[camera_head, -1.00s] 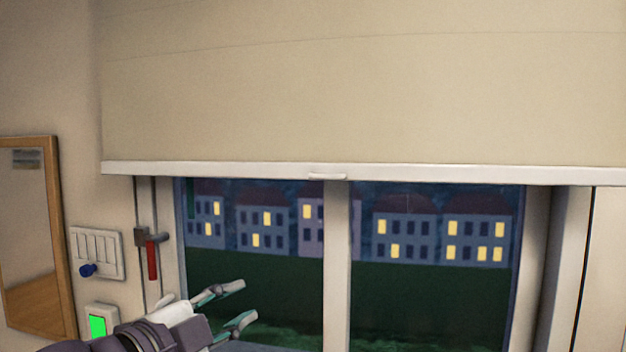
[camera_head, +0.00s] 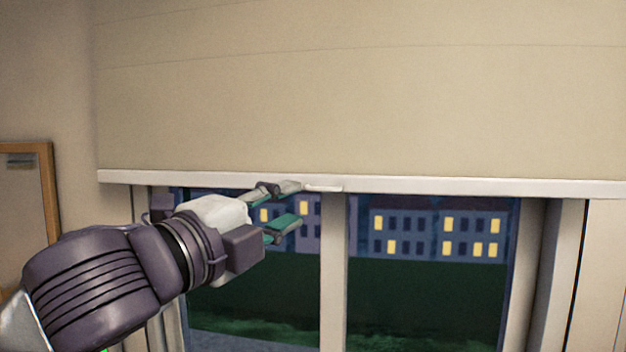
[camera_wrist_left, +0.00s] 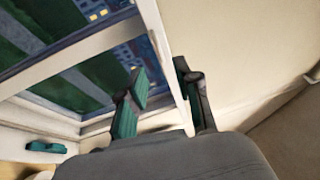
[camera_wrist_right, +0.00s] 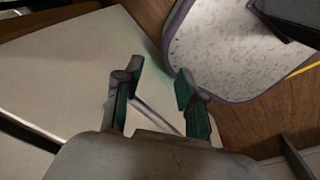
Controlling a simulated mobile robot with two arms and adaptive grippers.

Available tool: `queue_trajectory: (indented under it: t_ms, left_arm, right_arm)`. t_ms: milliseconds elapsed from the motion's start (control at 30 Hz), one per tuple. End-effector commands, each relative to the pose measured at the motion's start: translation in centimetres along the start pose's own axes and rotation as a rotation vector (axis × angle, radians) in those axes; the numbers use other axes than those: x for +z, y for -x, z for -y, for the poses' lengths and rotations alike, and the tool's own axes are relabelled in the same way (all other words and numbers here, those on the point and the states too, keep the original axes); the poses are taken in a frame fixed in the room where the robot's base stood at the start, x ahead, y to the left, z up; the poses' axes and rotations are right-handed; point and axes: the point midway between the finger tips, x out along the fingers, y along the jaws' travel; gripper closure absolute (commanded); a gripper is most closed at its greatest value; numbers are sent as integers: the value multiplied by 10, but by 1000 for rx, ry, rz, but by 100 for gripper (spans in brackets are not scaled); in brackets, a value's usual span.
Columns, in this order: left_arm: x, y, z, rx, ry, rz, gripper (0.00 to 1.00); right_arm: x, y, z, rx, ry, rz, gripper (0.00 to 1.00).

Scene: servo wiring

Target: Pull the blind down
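The beige blind (camera_head: 350,100) covers the upper part of the window in the head view. Its white bottom bar (camera_head: 450,187) runs across the window, with a small handle tab (camera_head: 324,188) near the middle. My left gripper (camera_head: 294,204) is open and empty, just left of the tab and at the height of the bar; I cannot tell if its upper finger touches the bar. The left wrist view shows its fingers (camera_wrist_left: 163,90) apart, with the blind (camera_wrist_left: 240,50) to the right. My right gripper (camera_wrist_right: 158,90) is open and empty in the right wrist view.
The window panes (camera_head: 430,290) show night houses below the bar, split by a white upright (camera_head: 335,270). A wood-framed board (camera_head: 25,210) hangs at the left. A pale speckled surface (camera_wrist_right: 215,50) lies beyond my right gripper. The right side of the window is clear.

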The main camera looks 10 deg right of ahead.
Motion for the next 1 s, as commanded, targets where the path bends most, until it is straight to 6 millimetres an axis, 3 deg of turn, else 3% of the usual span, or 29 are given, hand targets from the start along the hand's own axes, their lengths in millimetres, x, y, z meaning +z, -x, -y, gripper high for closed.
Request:
queue_trajectory:
  t_ms: [100,300,500,767,967,1000]
  left_arm:
    - [0,-26,4,2,2,-1,67]
    - [0,-56,2,1,3,0,67]
    - [0,-67,0,0,1,0,67]
    - [0,-68,-1,-1,0,0,67]
    - [0,-67,0,-1,0,0,100]
    - [0,-67,0,-1,0,0,100]
  right_arm:
    - [-2,15,0,0,0,0,60]
    - [-3,26,0,0,0,0,60]
    - [-3,29,-1,0,0,0,60]
    - [-3,29,-1,0,0,0,60]
    - [-3,29,-1,0,0,0,60]
    - [-3,29,-1,0,0,0,60]
